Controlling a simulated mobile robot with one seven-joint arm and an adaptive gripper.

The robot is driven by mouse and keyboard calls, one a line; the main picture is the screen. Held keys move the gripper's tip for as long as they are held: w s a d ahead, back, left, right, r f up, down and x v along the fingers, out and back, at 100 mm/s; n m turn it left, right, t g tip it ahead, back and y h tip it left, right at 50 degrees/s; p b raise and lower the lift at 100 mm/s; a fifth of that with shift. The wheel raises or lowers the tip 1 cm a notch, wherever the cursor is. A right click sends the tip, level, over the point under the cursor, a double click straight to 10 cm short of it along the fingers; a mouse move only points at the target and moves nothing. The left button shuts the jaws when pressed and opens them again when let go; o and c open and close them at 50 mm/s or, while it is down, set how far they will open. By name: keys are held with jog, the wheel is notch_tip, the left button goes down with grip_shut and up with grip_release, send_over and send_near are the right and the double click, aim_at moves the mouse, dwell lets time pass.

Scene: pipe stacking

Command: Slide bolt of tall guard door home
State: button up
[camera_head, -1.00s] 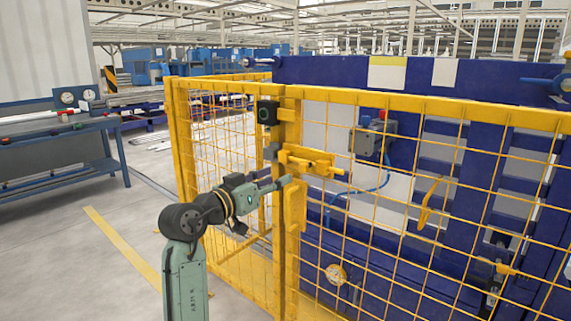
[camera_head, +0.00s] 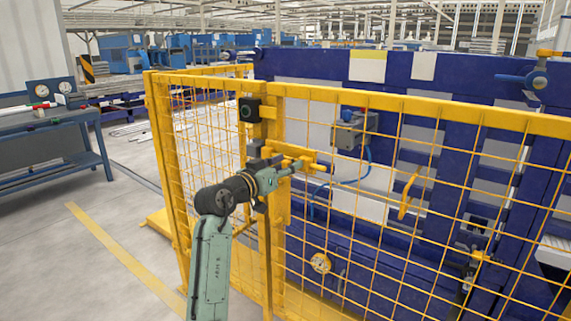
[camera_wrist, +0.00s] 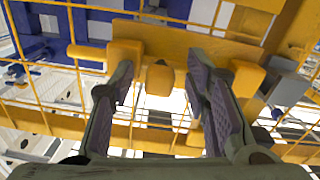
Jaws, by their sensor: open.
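The tall guard door (camera_head: 400,200) is a yellow frame with wire mesh, standing upright. Its yellow bolt assembly (camera_head: 306,155) is on the door beside the yellow post (camera_head: 265,235). In the wrist view the bolt's plate (camera_wrist: 190,42) spans the top, with a yellow block (camera_wrist: 246,80) at right and a rounded yellow end (camera_wrist: 88,52) at left. A stubby yellow handle (camera_wrist: 160,78) shows between the two dark fingers of my gripper (camera_wrist: 164,80). The fingers are spread, with a gap on each side of the handle. In the head view my gripper (camera_head: 298,166) is at the bolt.
Grey blocks (camera_head: 264,157) sit on the post left of the bolt, below a black box (camera_head: 250,110). Blue machinery (camera_head: 300,70) stands behind the mesh. A workbench (camera_head: 50,140) is at left, with clear floor (camera_head: 100,205) in front.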

grip_shut()
dwell(0.5)
dwell(0.3)
